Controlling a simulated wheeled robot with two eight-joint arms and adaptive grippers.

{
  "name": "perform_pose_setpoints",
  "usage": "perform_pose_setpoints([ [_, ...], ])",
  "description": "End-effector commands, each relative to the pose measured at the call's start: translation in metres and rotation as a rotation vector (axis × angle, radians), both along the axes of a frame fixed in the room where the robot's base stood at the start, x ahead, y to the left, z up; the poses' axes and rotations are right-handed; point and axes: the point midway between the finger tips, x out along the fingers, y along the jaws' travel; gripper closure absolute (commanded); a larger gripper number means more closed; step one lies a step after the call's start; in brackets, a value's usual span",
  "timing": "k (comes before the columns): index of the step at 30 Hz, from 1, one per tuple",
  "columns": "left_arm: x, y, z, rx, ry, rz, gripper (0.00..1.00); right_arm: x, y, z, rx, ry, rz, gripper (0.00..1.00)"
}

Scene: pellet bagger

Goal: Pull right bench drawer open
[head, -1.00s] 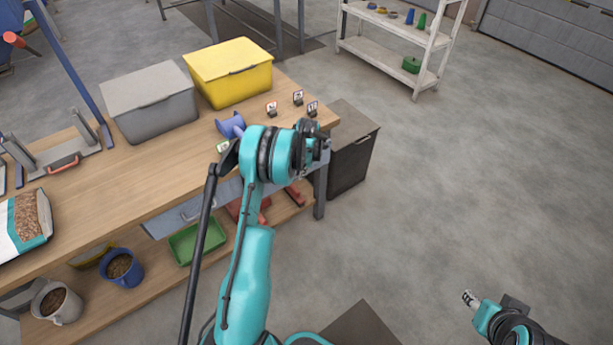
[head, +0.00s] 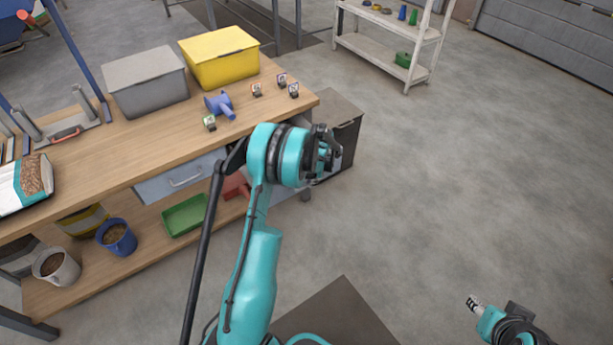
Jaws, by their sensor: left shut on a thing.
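The workbench (head: 120,150) has a wooden top and a grey-blue drawer (head: 160,189) under its front edge, with a pale bar handle (head: 186,178). This drawer looks shut. The bench front further right is hidden behind my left arm, so I cannot see a drawer or handle there. My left gripper (head: 327,152) is near the bench's right end, right of the visible drawer and apart from it. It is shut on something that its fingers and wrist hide. My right gripper (head: 472,303) is low at right, over open floor, far from the bench; its jaw state is unclear.
On the bench stand a grey bin (head: 147,83), a yellow bin (head: 220,58), a blue scoop-like thing (head: 219,104) and small tags. A green tray (head: 185,215) and a blue bucket (head: 117,238) are on the lower shelf. A dark cabinet (head: 346,140) stands behind my gripper. Floor at right is clear.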

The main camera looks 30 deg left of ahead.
Motion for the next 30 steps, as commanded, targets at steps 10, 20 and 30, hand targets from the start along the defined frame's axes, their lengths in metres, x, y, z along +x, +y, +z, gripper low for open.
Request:
perform_pose_setpoints([
  [10,-0.001,-0.004,0.000,-0.001,-0.002,0.000,1.00,0.000,0.000,0.000,0.000,0.000,0.000,0.60],
  [20,-0.001,-0.004,0.000,0.000,-0.001,0.000,0.81,0.000,0.000,0.000,0.000,0.000,0.000,0.60],
  [30,-0.004,-0.010,0.035,0.000,-0.001,-0.001,0.81,0.000,0.000,0.000,0.000,0.000,0.000,0.60],
])
